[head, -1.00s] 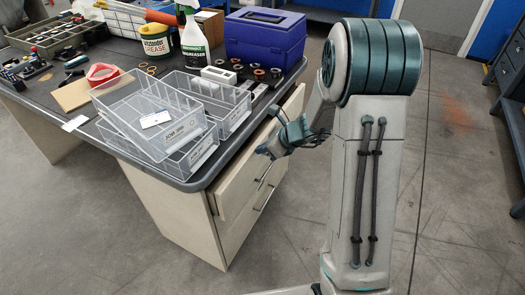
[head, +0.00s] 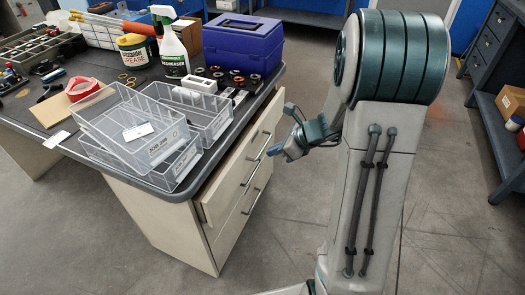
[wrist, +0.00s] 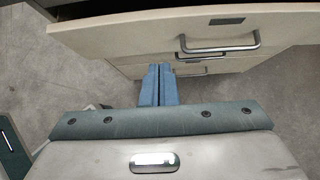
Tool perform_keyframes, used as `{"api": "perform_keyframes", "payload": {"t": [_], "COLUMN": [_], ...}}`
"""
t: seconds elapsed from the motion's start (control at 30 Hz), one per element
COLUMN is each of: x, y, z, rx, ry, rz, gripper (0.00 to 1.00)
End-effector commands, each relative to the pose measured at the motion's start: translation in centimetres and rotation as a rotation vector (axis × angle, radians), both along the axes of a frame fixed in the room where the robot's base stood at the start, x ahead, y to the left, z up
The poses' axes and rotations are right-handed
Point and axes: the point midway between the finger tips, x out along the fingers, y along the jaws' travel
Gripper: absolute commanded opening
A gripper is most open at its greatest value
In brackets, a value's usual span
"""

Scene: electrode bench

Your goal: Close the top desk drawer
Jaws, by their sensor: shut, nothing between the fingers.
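The desk's top drawer (head: 226,182) is pale and stands partly pulled out from under the desktop. In the wrist view its front (wrist: 120,38) crosses the top of the picture, with a dark strip of the interior showing at upper left. Its metal handle (wrist: 222,47) is right of my fingers. My gripper (wrist: 158,68) is shut and empty, its blue fingers pointing at the drawer fronts. In the head view my gripper (head: 272,151) is just outside the drawer front. I cannot tell whether the fingertips touch it.
Lower drawers with handles (head: 250,202) sit below the top one. The desktop (head: 30,165) carries clear plastic trays (head: 125,135), a spray bottle (head: 172,45) and a blue box (head: 243,42). The floor in front of the desk is clear.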

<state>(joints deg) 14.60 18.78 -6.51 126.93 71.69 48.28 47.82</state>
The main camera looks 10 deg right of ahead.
Motion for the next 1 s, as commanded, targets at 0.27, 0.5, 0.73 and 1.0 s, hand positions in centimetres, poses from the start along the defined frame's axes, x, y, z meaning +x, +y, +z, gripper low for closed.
{"api": "perform_keyframes", "payload": {"t": [0.27,0.5,0.73,1.0], "x": [-1.0,-0.7,0.2,0.8], "y": [-1.6,-2.3,-3.8,-6.5], "z": [1.2,-3.9,-7.3,-7.6], "rx": [0.012,0.171,0.412,0.603], "ry": [0.000,-0.041,-0.194,-0.407], "rz": [-0.001,0.021,0.028,0.004], "gripper": [0.00,0.00,0.00,0.00]}}
